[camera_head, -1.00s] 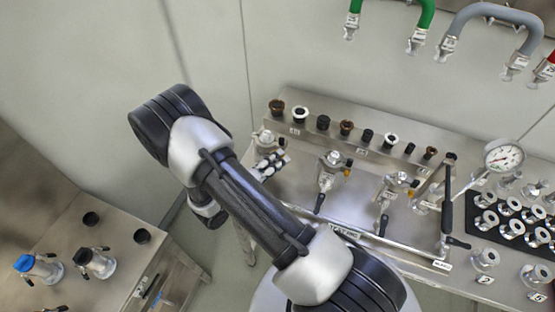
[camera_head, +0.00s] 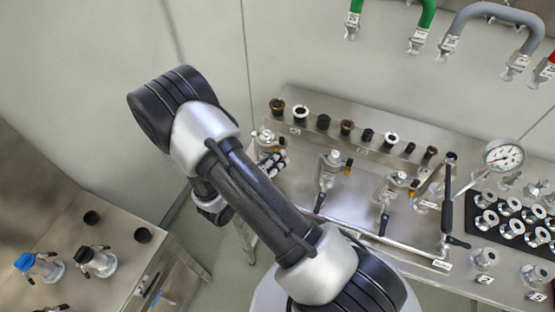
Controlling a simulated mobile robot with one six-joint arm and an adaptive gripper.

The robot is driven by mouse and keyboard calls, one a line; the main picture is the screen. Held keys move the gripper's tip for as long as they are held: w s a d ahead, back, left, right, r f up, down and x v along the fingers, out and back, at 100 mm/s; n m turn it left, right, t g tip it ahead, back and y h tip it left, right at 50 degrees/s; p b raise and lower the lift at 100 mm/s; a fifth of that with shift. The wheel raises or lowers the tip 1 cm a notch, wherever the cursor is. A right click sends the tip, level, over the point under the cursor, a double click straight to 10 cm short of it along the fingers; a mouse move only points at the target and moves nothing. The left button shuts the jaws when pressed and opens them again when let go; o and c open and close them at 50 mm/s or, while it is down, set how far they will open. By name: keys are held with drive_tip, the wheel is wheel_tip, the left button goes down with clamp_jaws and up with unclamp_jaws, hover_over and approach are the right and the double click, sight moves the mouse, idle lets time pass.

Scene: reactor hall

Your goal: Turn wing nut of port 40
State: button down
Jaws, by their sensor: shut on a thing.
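The leftmost port fitting (camera_head: 265,137), a silvery metal piece, stands at the left end of the steel bench (camera_head: 300,205). My gripper (camera_head: 276,159) is right at its front side, partly hidden behind my forearm. Its dark fingers are shut on the small wing nut there, which the fingers hide. The port number cannot be read. Two similar port fittings with black handles stand to the right: a middle one (camera_head: 332,164) and a right one (camera_head: 394,186).
A row of black, brown and white caps (camera_head: 323,122) lines the bench's back ledge. Green and grey hoses (camera_head: 478,12) hang above. A side table (camera_head: 115,260) at left holds two capped vessels.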

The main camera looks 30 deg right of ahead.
drive_tip(key=c, duration=1.7)
unclamp_jaws()
drive_tip(key=shift+o, duration=0.2)
drive_tip(key=shift+a, duration=0.1)
drive_tip(key=v, duration=1.2)
drive_tip(key=shift+c, duration=0.2)
